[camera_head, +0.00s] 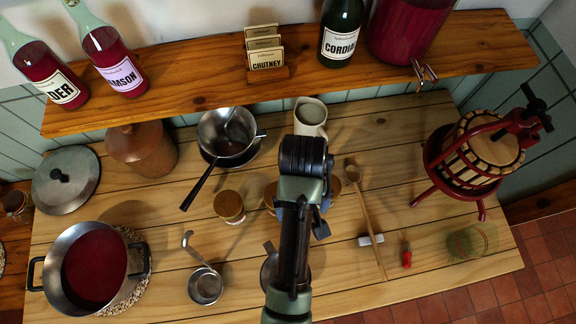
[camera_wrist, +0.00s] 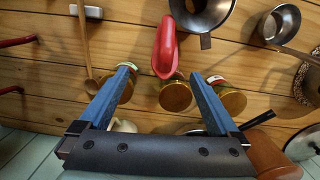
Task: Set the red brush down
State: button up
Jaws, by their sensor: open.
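A red object (camera_wrist: 165,48), which I take to be the red brush, shows in the wrist view just beyond and between my fingertips. It looks like a long red body with a curved edge; its far side is hidden, and I cannot tell whether it touches the table. My gripper (camera_wrist: 161,72) is open, its two blue fingers spread wide with a gap between them and nothing gripped. In the head view my arm covers that spot. A smaller red item with a dark end (camera_head: 407,257) lies on the pine table (camera_head: 340,292) right of the wooden spoon.
Lidded jars (camera_wrist: 175,95) stand close to my fingertips. A wooden spoon (camera_head: 367,218) leans on a white rest (camera_head: 371,240). A pan (camera_head: 205,190), a ladle (camera_head: 205,286), a pot of red liquid (camera_head: 55,300), a glass (camera_head: 470,241) and a press (camera_head: 480,160) stand around. The bottle shelf (camera_head: 190,92) overhangs the back.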

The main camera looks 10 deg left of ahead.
jog(key=shift+g, duration=0.3)
jog(key=s+f, duration=0.1)
jog(key=f, duration=0.4)
jog(key=s+f+b, duration=0.1)
jog(key=f, duration=0.1)
jog(key=shift+s+d+f, duration=0.15)
jog(key=shift+s+d, duration=0.1)
jog(key=shift+s, duration=0.05)
jog(key=shift+s+a+f+p, duration=0.1)
jog(key=shift+f+p, duration=0.1)
jog(key=shift+f, duration=1.3)
jog(key=shift+a+f+p, duration=0.1)
jog(key=shift+f+p, duration=0.1)
jog(key=shift+f, duration=1.25)
grip_shut()
